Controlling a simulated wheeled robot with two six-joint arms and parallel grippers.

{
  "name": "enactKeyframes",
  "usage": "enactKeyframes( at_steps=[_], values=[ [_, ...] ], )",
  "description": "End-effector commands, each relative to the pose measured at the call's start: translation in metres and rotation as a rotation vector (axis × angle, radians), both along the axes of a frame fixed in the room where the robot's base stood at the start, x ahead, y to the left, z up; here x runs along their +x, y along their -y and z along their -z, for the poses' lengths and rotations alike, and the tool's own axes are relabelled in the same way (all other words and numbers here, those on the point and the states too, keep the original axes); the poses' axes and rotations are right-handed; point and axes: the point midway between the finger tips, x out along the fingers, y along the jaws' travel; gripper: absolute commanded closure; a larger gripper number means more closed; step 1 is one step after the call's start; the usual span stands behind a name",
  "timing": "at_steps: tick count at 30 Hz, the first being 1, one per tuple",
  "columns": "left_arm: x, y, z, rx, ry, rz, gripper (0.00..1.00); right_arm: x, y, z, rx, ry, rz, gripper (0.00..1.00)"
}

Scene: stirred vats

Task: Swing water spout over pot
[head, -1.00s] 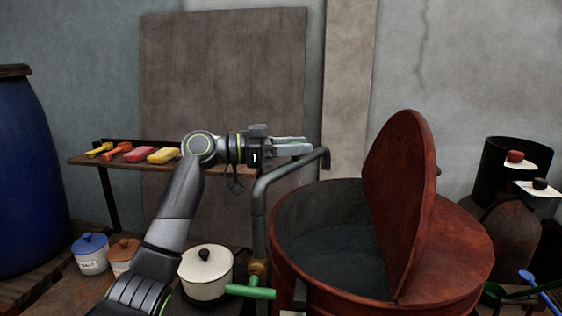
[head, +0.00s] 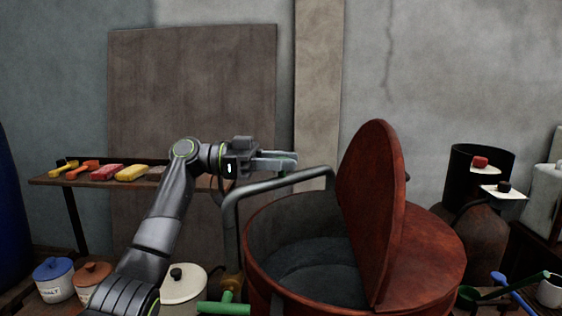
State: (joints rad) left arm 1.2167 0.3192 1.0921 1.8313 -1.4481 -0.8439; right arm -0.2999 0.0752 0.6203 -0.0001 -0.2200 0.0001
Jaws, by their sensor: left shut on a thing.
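The water spout (head: 262,187) is a grey pipe that rises at the left of the pot and bends over to the right. Its free end is above the far part of the pot's opening, close to the raised lid. The pot (head: 262,280) is a large rust-red vat with dark contents. Its half lid (head: 372,215) stands upright. My left gripper (head: 284,160) is at the spout's horizontal arm and is shut on it; the contact between fingers and pipe is hard to see. My right gripper is not in view.
A green-handled valve (head: 222,308) is low in front of the spout's base. A cream lidded pot (head: 183,285) and a blue-lidded jar (head: 53,278) stand at the left. A shelf (head: 90,181) holds colourful items behind my left arm. A dark cylinder (head: 468,165) stands right.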

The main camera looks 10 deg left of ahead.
Motion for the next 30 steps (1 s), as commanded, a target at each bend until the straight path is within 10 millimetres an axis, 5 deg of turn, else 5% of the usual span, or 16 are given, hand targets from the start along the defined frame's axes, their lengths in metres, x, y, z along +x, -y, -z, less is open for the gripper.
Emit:
enactKeyframes(
  at_steps=[5, 6, 10, 22, 30],
  values=[
    [0.0, 0.0, 0.002, 0.005, -0.003, 0.0, 1.0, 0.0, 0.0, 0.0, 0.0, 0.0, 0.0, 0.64],
    [0.0, 0.0, 0.003, 0.005, -0.003, 0.0, 0.63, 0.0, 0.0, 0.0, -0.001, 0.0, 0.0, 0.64],
    [0.0, 0.0, 0.002, 0.003, -0.002, -0.001, 0.47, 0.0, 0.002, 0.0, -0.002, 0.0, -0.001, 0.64],
    [0.001, -0.01, 0.002, 0.002, -0.001, -0.003, 0.47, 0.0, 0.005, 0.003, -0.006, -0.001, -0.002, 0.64],
    [0.002, -0.067, 0.003, 0.003, -0.001, -0.007, 0.47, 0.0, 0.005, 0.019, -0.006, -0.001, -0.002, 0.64]
  ],
)
